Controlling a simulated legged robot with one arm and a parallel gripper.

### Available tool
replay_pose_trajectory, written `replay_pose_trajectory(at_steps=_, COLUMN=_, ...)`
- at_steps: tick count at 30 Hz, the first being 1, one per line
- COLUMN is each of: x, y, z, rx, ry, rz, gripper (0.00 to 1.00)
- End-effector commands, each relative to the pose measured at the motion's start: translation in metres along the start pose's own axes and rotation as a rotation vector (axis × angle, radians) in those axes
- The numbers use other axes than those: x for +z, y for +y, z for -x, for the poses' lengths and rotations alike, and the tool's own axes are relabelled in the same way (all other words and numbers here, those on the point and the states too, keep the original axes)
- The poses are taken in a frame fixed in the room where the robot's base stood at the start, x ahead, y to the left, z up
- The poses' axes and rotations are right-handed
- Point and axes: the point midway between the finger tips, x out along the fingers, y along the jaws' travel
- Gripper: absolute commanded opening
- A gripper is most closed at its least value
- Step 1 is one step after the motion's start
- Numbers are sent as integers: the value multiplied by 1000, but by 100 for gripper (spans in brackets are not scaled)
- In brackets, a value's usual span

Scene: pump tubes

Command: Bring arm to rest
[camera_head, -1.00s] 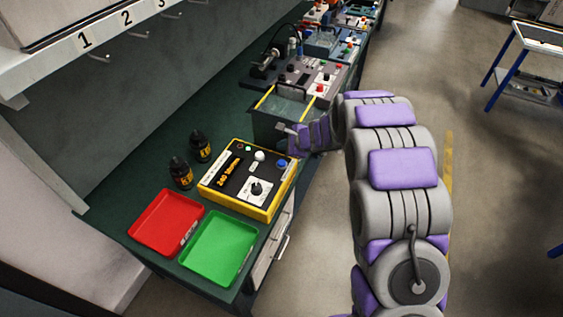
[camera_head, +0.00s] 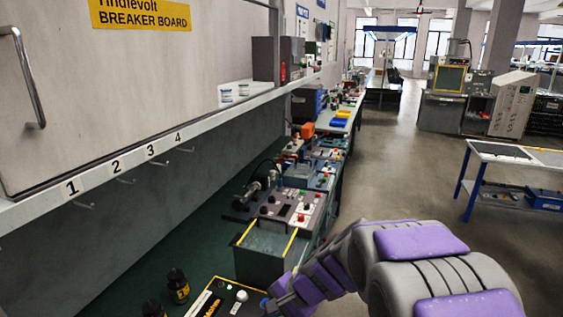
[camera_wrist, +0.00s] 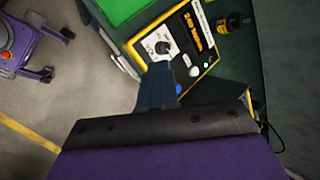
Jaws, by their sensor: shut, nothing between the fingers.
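My gripper (camera_head: 272,303) is low in the head view, beside the near end of the bench, at the end of my purple and grey arm. In the wrist view its dark fingers (camera_wrist: 159,88) are together and hold nothing. They point at the yellow-edged control box (camera_wrist: 182,48), which has a dark knob on a white plate. In the head view only the far part of this box (camera_head: 225,301) shows. My arm reaches from the lower right, bent, to just in front of the glass-walled tank (camera_head: 266,254). I cannot tell whether the gripper touches anything.
The green bench (camera_head: 150,262) runs away along the wall, with several devices on it. A numbered shelf edge (camera_head: 134,160) overhangs the bench. A blue-legged table (camera_head: 510,162) stands right; the aisle floor (camera_head: 400,165) between is clear.

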Motion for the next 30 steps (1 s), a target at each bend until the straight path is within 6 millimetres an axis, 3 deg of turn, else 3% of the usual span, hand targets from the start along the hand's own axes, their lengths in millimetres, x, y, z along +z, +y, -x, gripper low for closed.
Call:
replay_pose_trajectory(at_steps=3, x=34, y=32, z=28, rx=84, ry=-16, rz=120, gripper=0)
replay_pose_trajectory(at_steps=9, x=82, y=95, z=69, rx=247, ry=-46, rz=304, gripper=0)
replay_pose_trajectory(at_steps=15, x=120, y=166, z=110, rx=428, ry=-69, rz=461, gripper=0)
replay_pose_trajectory(at_steps=21, x=142, y=228, z=144, rx=592, ry=-81, rz=568, gripper=0)
replay_pose_trajectory(at_steps=25, x=148, y=250, z=157, rx=655, ry=-85, rz=601, gripper=0)
replay_pose_trajectory(at_steps=30, x=150, y=258, z=162, rx=679, ry=-85, rz=614, gripper=0)
